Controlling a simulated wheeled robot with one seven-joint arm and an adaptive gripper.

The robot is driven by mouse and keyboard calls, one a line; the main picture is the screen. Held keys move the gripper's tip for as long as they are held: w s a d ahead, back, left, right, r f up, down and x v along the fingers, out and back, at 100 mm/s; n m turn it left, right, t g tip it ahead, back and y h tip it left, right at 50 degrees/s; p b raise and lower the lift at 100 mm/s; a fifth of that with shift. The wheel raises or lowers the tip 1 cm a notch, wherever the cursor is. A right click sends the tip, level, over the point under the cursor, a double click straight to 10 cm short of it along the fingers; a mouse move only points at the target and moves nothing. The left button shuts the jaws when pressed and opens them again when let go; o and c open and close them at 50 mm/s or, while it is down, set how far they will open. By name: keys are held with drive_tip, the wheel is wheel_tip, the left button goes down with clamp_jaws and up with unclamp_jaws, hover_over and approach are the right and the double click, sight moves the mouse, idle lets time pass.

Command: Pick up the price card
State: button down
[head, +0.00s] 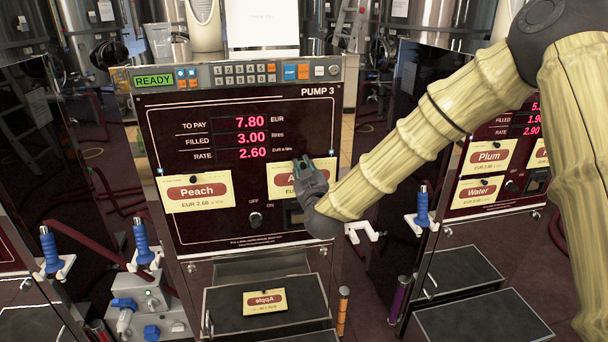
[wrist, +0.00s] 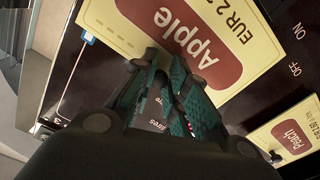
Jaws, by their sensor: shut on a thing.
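The Apple price card (head: 279,187) is pale yellow with a red label. It is on the dark front of Pump 3, right of the Peach card (head: 198,191). My gripper (head: 303,169) is at its upper right part and hides most of its label in the head view. In the wrist view the Apple card (wrist: 235,22) fills the top, and my gripper's green-padded fingers (wrist: 166,76) are closed at its edge. How deep the card sits between the fingers is hidden. The Peach card (wrist: 292,138) also shows at the lower right there.
A small card with reversed Apple lettering (head: 265,301) shows on the lower front of the pump; I cannot tell whether it is a reflection. A switch knob (head: 255,219) is below the cards. Blue nozzles (head: 142,240) stand at the left. Plum (head: 489,157) and Water cards are on the right pump.

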drive_tip(key=shift+s+d+r+b, duration=0.1)
drive_tip(key=shift+s+r+b, duration=0.3)
drive_tip(key=shift+s+r, duration=0.35)
drive_tip(key=s+d+r+b, duration=0.1)
drive_tip(key=s+r, duration=0.2)
drive_tip(key=s, duration=0.3)
drive_tip(key=s+d+r+b, duration=0.1)
drive_tip(key=s+r, duration=0.2)
drive_tip(key=s, duration=0.3)
drive_tip(key=shift+s+d+r, duration=0.15)
drive_tip(key=shift+d+r, duration=0.1)
drive_tip(key=s+d, duration=0.1)
drive_tip(key=s, duration=0.5)
drive_tip(key=shift+s+d, duration=0.15)
drive_tip(key=shift+s, duration=0.25)
drive_tip(key=shift+f, duration=0.1)
idle(0.4)
